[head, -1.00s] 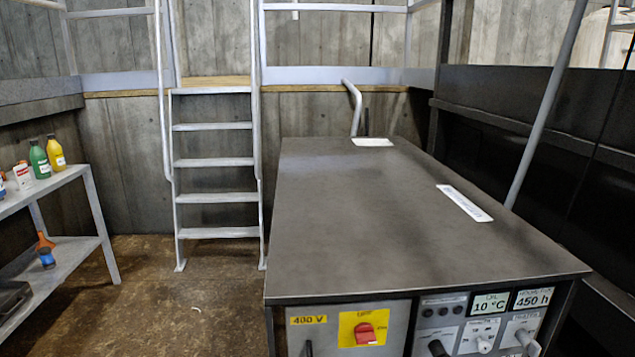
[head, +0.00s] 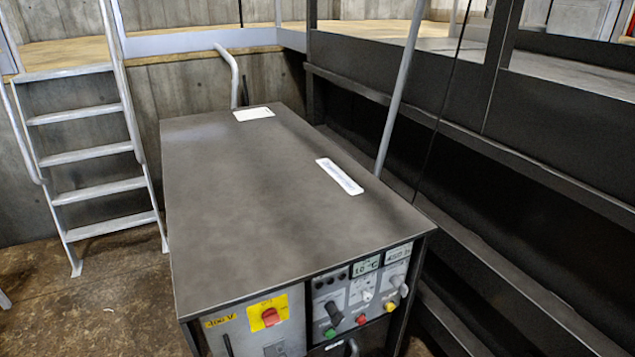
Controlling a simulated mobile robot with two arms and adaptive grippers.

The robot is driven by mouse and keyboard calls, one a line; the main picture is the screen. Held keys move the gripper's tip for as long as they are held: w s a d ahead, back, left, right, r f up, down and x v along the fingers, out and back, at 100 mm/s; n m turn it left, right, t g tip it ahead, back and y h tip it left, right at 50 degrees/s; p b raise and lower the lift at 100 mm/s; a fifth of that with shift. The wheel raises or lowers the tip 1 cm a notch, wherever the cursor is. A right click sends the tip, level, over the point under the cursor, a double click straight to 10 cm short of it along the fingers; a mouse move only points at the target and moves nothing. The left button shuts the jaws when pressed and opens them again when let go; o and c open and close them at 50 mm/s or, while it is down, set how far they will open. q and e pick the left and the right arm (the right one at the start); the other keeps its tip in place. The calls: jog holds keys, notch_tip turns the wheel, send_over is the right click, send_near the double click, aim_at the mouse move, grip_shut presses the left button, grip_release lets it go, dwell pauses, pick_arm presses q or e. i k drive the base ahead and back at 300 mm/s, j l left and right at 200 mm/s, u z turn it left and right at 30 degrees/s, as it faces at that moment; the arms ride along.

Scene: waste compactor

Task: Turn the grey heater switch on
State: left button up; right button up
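The grey heater switch (head: 397,281) appears to be the small light-grey knob at the right end of the control panel, below the hour display (head: 398,254). It is small, and its label and exact position cannot be read now. The panel is on the front of a dark metal cabinet (head: 270,200). Another pale switch (head: 366,295) is just left of it, below the 10 °C display (head: 367,264). Neither of my grippers is in the head view.
A red rotary switch (head: 270,316) on a yellow plate is left on the cabinet front. Black knobs and green, red (head: 361,319) and yellow (head: 404,290) buttons are nearby. A ladder (head: 90,150) stands back left. Dark railings line the right. Floor (head: 100,310) left of the cabinet is open.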

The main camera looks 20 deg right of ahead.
aim_at(400, 286)
jog(key=z, duration=1.25)
